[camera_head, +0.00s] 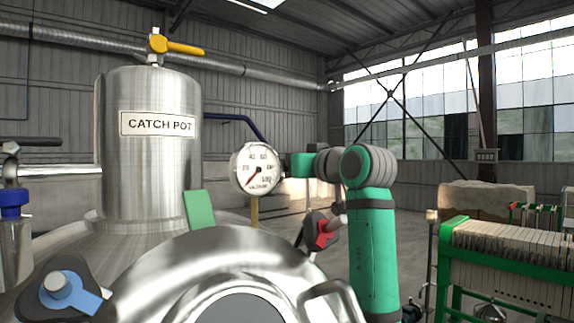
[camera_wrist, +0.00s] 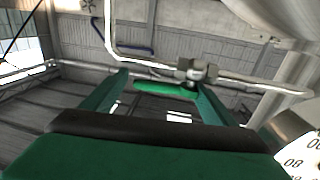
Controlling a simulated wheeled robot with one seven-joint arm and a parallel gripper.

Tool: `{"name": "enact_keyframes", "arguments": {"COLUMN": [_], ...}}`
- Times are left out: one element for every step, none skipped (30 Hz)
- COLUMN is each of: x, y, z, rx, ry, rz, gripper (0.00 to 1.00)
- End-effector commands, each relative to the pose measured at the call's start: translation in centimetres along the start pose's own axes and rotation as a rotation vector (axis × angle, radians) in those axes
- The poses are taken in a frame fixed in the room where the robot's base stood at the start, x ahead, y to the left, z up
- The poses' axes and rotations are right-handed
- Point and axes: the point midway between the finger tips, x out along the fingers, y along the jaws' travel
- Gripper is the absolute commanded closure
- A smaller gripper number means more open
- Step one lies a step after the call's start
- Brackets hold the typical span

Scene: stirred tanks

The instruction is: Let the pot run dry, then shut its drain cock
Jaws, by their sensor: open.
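The catch pot (camera_head: 152,165) is a labelled steel cylinder at the left of the head view. A valve with a yellow lever (camera_head: 180,48) sits on its top, the lever pointing right. A dial gauge (camera_head: 256,168) stands right of the pot, its needle toward the lower left. In the wrist view my gripper (camera_wrist: 165,82) is open, one green finger each side. A green lever (camera_wrist: 165,91) lies ahead between the fingers, by a metal valve body (camera_wrist: 190,71) on a pipe. I cannot tell whether they touch. The pot's inside is hidden.
A domed steel vessel top (camera_head: 225,250) fills the foreground, with a blue-capped fitting (camera_head: 58,284) and a red-handled fitting (camera_head: 322,230). A green-framed plate stack (camera_head: 510,250) stands at the right. A pale pipe (camera_wrist: 135,50) crosses the wrist view.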

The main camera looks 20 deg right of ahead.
Motion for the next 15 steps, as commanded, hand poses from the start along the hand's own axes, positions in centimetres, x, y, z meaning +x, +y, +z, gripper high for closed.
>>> {"name": "enact_keyframes", "arguments": {"x": [-0.2,-0.4,-0.7,-1.1,-1.4,-2.0,-2.6,-3.1,-3.9,-4.5,-5.1,-5.8,-6.4,-7.0,-7.6], "y": [0.0,0.0,0.0,0.0,0.0,0.0,0.0,0.0,0.0,0.0,0.0,0.0,0.0,0.0,0.0], "z": [0.0,0.0,-0.1,-0.1,-0.1,-0.1,-0.1,0.0,-0.1,-0.1,0.0,0.0,-0.1,-0.1,0.0], "rx": [0.000,0.000,0.000,0.000,0.000,0.000,0.000,0.000,0.000,0.000,0.000,0.000,0.000,0.000,0.000], "ry": [0.001,0.001,0.003,0.003,0.003,0.003,0.003,0.003,0.003,0.004,0.003,0.003,0.003,0.004,0.003], "rz": [0.000,0.000,-0.001,-0.001,-0.001,0.000,0.000,0.000,0.000,0.000,0.000,0.001,0.000,0.000,0.000], "gripper": [0.20,0.20,0.20,0.20,0.20,0.20,0.20,0.20,0.20,0.20,0.20,0.20,0.20,0.20,0.20]}}
